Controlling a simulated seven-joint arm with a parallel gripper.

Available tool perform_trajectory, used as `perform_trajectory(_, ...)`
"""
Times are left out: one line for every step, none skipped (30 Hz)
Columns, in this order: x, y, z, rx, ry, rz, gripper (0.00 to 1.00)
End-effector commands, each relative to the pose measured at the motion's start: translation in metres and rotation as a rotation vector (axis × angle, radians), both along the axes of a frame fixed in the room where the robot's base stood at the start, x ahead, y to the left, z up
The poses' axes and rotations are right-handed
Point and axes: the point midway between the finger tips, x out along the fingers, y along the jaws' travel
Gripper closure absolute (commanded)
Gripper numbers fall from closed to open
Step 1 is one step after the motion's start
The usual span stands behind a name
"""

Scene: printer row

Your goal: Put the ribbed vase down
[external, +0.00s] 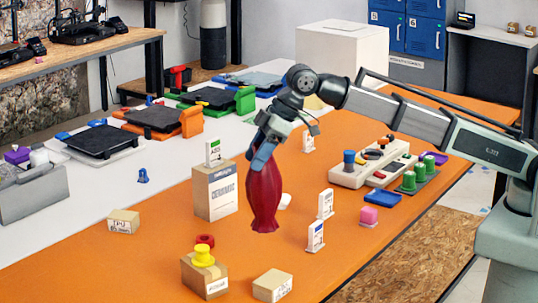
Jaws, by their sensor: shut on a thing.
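The ribbed vase (264,200) is dark red, with a narrow neck, a wide belly and a flared foot. It is upright in the external view, over the orange table (150,262). My gripper (262,158) is at the top of the vase and shut on its upper part. The fingers partly hide the neck and rim. I cannot tell for sure whether the foot touches the table or hangs just above it.
A cardboard box (214,192) stands close at the vase's left. White tags (316,236) stand at its right. A box with a yellow spool (203,255) and a small box (272,285) lie in front. Bare orange surface shows at the front left.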

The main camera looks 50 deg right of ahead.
Motion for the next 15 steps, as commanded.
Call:
perform_trajectory(0.009, 0.008, 0.004, 0.003, -0.003, 0.012, 1.0)
perform_trajectory(0.01, 0.011, 0.005, 0.004, -0.005, 0.02, 1.0)
perform_trajectory(0.011, 0.013, 0.006, 0.006, -0.008, 0.034, 1.0)
perform_trajectory(0.01, 0.013, 0.006, 0.006, -0.011, 0.045, 1.0)
perform_trajectory(0.009, 0.012, 0.005, 0.006, -0.013, 0.052, 1.0)
perform_trajectory(0.009, 0.012, 0.004, 0.004, -0.017, 0.059, 1.0)
perform_trajectory(0.009, 0.012, 0.002, 0.002, -0.02, 0.063, 1.0)
perform_trajectory(0.008, 0.011, 0.0, 0.001, -0.021, 0.065, 1.0)
perform_trajectory(0.008, 0.011, -0.004, 0.0, -0.022, 0.067, 1.0)
perform_trajectory(0.008, 0.011, -0.008, 0.0, -0.022, 0.067, 1.0)
perform_trajectory(0.008, 0.011, -0.012, 0.0, -0.022, 0.067, 1.0)
perform_trajectory(0.008, 0.011, -0.018, 0.0, -0.022, 0.067, 1.0)
perform_trajectory(0.008, 0.011, -0.023, -0.001, -0.022, 0.067, 1.0)
perform_trajectory(0.008, 0.011, -0.028, 0.0, -0.021, 0.066, 1.0)
perform_trajectory(0.008, 0.011, -0.035, -0.001, -0.022, 0.066, 1.0)
